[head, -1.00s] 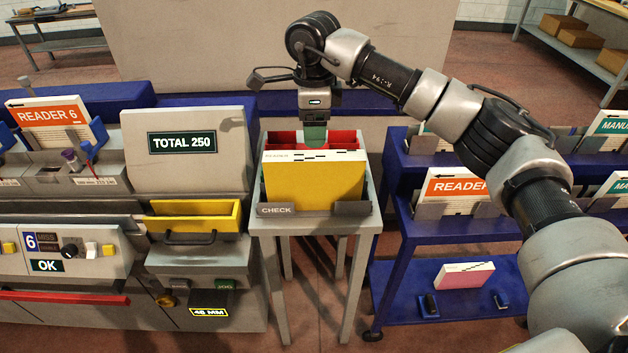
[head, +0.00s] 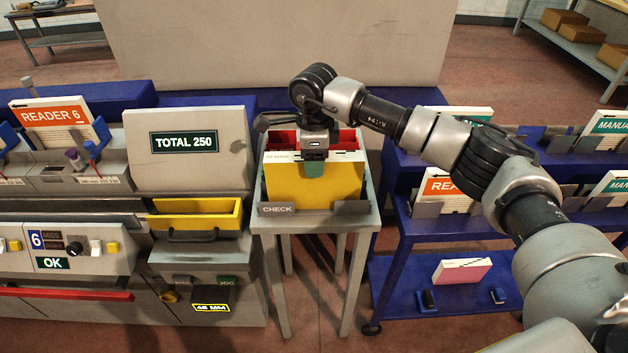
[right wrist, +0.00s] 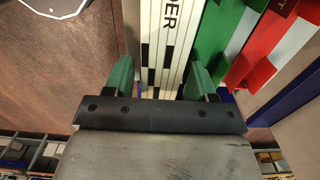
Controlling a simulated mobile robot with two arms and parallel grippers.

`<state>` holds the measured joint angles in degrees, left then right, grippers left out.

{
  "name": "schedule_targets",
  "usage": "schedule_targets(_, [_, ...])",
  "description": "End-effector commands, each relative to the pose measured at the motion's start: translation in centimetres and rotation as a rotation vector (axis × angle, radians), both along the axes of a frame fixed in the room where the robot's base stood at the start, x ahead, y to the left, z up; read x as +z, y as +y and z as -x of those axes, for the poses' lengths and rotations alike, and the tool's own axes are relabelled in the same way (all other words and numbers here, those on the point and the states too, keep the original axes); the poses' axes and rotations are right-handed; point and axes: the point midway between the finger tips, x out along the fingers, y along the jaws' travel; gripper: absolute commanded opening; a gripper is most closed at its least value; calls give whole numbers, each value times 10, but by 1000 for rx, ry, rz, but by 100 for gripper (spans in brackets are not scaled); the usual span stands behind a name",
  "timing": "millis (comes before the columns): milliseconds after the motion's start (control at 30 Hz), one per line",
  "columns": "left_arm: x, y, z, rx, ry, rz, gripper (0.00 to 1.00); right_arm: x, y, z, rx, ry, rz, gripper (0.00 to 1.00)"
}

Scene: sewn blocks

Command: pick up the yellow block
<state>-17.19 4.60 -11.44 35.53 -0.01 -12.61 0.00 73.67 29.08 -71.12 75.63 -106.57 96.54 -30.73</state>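The yellow block (head: 335,188) stands upright in the grey check stand (head: 312,212), its yellow face toward me and its white, black-marked top edge up. My right gripper (head: 314,160) is over the block's top edge, with one green finger in front of the yellow face. In the right wrist view the block's white edge (right wrist: 165,40) lies between the two green fingers of the gripper (right wrist: 160,75). A gap shows on the left side; the right finger is close to the edge. The fingers are open. My left gripper is not in view.
A red bin part (head: 283,140) is behind the block. A grey machine with a yellow tray (head: 195,215) stands to the left. A blue cart (head: 400,235) with book blocks stands to the right.

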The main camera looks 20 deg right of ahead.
Motion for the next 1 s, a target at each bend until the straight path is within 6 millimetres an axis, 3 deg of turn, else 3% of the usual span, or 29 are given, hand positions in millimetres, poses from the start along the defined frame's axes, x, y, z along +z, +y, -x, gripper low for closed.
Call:
schedule_targets(33, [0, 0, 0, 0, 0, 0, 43, 0, 0, 0, 0, 0, 0, 48])
schedule_targets(367, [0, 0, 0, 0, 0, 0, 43, 1, 0, 0, 0, 0, 0, 0])
schedule_targets(1000, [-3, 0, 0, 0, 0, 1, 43, 10, 0, -1, 0, -5, -3, 0])
